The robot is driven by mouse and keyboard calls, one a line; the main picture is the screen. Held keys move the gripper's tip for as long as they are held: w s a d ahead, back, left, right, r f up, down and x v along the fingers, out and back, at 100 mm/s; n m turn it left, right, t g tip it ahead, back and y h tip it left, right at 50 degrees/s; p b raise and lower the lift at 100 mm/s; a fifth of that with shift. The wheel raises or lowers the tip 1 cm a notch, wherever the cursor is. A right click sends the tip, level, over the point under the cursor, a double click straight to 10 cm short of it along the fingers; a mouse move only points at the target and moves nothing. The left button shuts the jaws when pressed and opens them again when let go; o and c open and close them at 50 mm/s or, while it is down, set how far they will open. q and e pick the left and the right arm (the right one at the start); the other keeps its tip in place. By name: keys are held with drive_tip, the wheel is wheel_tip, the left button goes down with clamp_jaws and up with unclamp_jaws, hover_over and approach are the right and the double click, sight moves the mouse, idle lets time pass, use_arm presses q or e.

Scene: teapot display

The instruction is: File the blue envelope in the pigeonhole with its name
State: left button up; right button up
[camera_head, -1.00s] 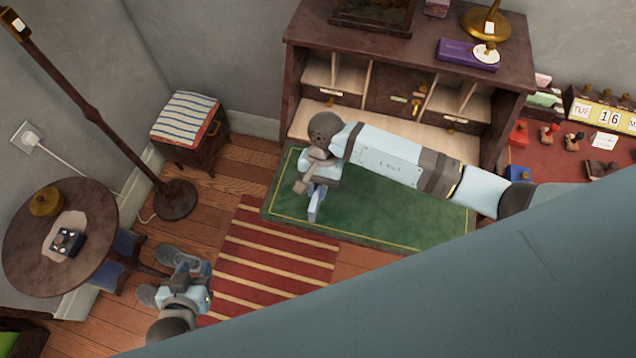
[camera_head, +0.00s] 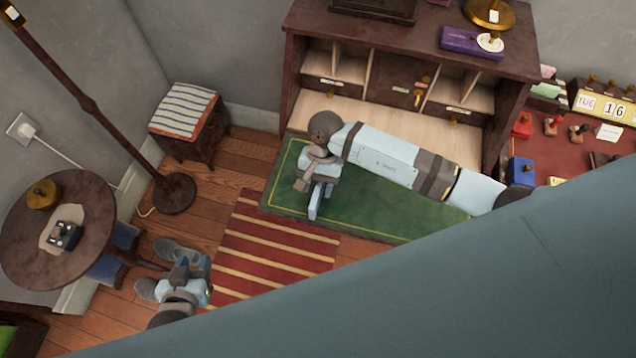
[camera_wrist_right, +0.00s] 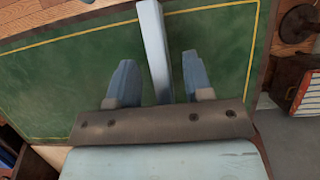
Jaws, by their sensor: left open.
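My right gripper (camera_wrist_right: 158,80) hangs over the green desk top (camera_head: 380,215), in front of the pigeonholes. A narrow pale blue piece stands between its two fingers, and I take it for the blue envelope (camera_wrist_right: 153,40), seen nearly edge-on. It also shows below the gripper in the head view (camera_head: 317,203). The pigeonhole rack (camera_head: 400,70) has several pale compartments with small labels too small to read. My left gripper (camera_head: 186,278) is open and empty at lower left, away from the desk.
A purple box (camera_head: 470,43) and brass lamp base (camera_head: 490,12) stand on the rack's top. A red-topped side table (camera_head: 560,130) holds stamps and a calendar. A round table (camera_head: 50,225), floor lamp (camera_head: 173,195) and striped stool (camera_head: 185,110) are at left. My own arm covers the lower right.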

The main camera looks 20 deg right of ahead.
drive_tip(key=b+v, duration=0.2)
drive_tip(key=v, duration=1.2)
drive_tip(key=shift+s+a+f, duration=0.1)
